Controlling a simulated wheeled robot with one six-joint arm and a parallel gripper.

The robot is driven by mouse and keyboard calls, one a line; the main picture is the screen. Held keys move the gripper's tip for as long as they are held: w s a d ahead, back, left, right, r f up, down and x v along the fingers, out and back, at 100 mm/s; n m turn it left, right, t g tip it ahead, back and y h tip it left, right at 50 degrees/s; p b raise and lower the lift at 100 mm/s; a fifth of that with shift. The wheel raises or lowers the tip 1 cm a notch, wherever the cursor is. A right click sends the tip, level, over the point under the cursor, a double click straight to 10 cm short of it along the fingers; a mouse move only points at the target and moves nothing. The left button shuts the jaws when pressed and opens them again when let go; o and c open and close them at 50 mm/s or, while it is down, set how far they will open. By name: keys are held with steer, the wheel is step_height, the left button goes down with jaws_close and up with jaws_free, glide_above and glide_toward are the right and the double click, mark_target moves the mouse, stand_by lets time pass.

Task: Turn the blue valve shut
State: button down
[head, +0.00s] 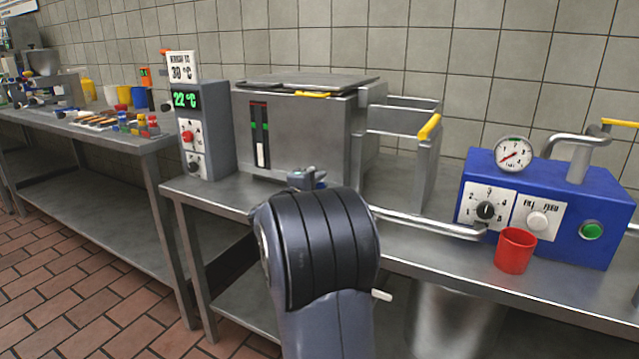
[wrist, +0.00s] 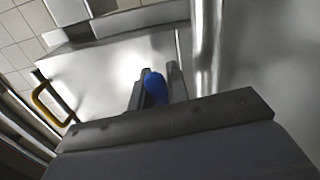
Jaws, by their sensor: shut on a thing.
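The blue valve handle (wrist: 155,88) shows in the wrist view between the two grey fingers of my gripper (wrist: 158,84), which is shut on it. Only part of the handle shows there. My gripper is mostly hidden behind my arm in that view. Which way the valve is turned cannot be told.
A grey control box with a green display (head: 187,100) stands left of the tank. A steel pipe (head: 430,224) runs right toward a blue machine (head: 590,190). A red cup (head: 515,250) stands by that machine. A table with several jars (head: 140,125) is at the left.

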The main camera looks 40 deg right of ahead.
stand_by(0.3)
steer(key=w+r+n+p, duration=0.1)
steer(key=n+p, duration=0.3)
steer(key=n, duration=0.1)
steer(key=w+a+r+n+p, duration=0.1)
steer(key=w+r+n+p, duration=0.1)
steer(key=n+p, duration=0.3)
steer(key=w+a+r+n+p, duration=0.1)
steer(key=r+n+p, duration=0.1)
steer(key=n+p, duration=0.3)
steer(key=shift+w+r+n, duration=0.1)
steer(key=shift+w+n, duration=0.25)
steer(key=shift+n, duration=0.05)
steer(key=shift+w+n+p, duration=0.2)
steer(key=shift+n+p, duration=0.4)
steer(key=shift+p, duration=0.1)
steer(key=shift+a, duration=0.1)
steer(key=c, duration=1.4)
jaws_free()
steer(key=shift+o, duration=0.2)
